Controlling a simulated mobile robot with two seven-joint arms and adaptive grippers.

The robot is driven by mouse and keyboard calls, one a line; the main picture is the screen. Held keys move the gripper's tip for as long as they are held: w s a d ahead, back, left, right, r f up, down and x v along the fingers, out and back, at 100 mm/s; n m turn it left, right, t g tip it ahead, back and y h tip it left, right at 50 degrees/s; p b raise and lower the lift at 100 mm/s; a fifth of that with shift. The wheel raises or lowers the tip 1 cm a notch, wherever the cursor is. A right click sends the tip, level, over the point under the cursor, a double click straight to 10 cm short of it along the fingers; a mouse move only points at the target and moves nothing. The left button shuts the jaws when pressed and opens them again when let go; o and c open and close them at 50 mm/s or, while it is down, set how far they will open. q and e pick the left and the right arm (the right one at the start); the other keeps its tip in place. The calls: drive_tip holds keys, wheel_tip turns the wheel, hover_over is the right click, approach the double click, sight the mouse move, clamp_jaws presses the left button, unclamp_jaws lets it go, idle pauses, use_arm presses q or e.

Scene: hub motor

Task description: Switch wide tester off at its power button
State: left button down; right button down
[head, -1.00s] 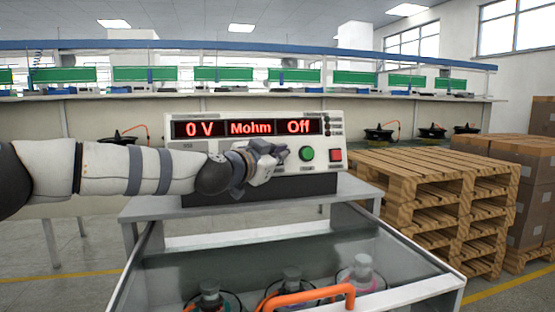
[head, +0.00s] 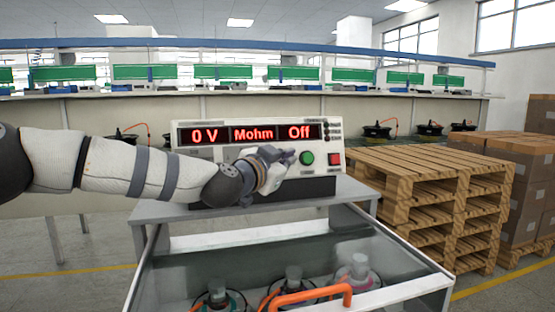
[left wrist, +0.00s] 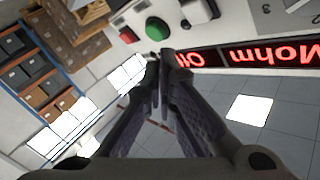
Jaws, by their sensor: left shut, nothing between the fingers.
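The wide tester (head: 185,160) stands on a grey stand, its red display reading "0 V", "Mohm" and "Off". A round green button (head: 307,158) and a square red button (head: 335,159) sit on the right of its front. My left gripper (head: 291,157) is shut and empty in front of the panel, just left of the green button; contact cannot be told. It covers part of the panel. In the left wrist view its closed fingertips (left wrist: 164,58) appear just below the green button (left wrist: 157,28), with the red button (left wrist: 128,36) beside it. My right gripper is out of view.
A glass-topped case with an orange handle (head: 315,294) and several motors inside stands in front of the tester. Stacked wooden pallets (head: 425,185) and cardboard boxes (head: 520,185) are at the right. A long workbench (head: 60,125) runs behind.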

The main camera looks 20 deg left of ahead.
use_arm(q)
drive_tip(key=shift+s+d+r, duration=0.1)
drive_tip(key=shift+s+d, duration=0.25)
drive_tip(key=shift+s, duration=0.15)
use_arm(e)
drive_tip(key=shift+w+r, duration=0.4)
